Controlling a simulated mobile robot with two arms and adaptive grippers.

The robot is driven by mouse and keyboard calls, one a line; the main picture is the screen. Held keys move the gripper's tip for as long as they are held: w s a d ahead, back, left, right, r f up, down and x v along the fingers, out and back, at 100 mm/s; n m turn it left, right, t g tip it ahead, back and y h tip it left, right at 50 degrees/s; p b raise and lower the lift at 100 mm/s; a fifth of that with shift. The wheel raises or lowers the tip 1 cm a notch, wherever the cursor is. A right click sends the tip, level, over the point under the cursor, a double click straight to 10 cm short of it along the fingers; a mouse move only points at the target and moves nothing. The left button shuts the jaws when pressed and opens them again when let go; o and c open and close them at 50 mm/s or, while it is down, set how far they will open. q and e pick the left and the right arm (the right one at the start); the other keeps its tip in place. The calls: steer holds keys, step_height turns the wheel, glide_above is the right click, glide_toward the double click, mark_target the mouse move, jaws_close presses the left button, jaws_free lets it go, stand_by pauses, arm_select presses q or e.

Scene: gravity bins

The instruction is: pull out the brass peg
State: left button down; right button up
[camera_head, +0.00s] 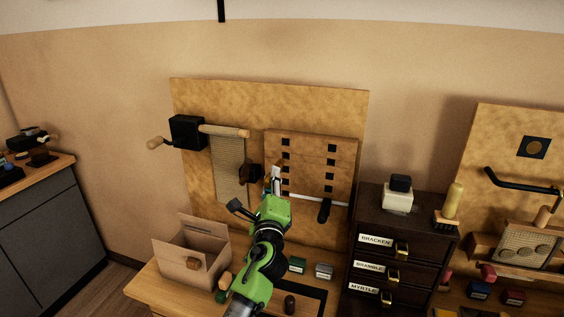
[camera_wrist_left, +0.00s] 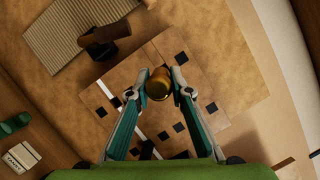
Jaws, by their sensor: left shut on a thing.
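The brass peg (camera_wrist_left: 158,83) shows in the left wrist view as a short, round golden piece against a wooden panel (camera_wrist_left: 202,80) with several black square openings. My left gripper (camera_wrist_left: 160,88) is shut on the peg, one fingertip on each side. How deep the peg sits in the panel is hidden. In the head view my left gripper (camera_head: 273,182) is at the left part of the same panel (camera_head: 318,180), and the peg cannot be made out there. My right gripper is in neither view.
A pale bar with a black handle (camera_head: 323,211) crosses the lower panel. A dark brown knob (camera_head: 249,174) sits close to the left of my gripper. An open cardboard box (camera_head: 180,268) stands below left. A labelled drawer cabinet (camera_head: 401,220) stands right.

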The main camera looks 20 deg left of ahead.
arm_select(q)
steer(key=shift+s+p, duration=0.3)
steer(key=shift+s, duration=0.65)
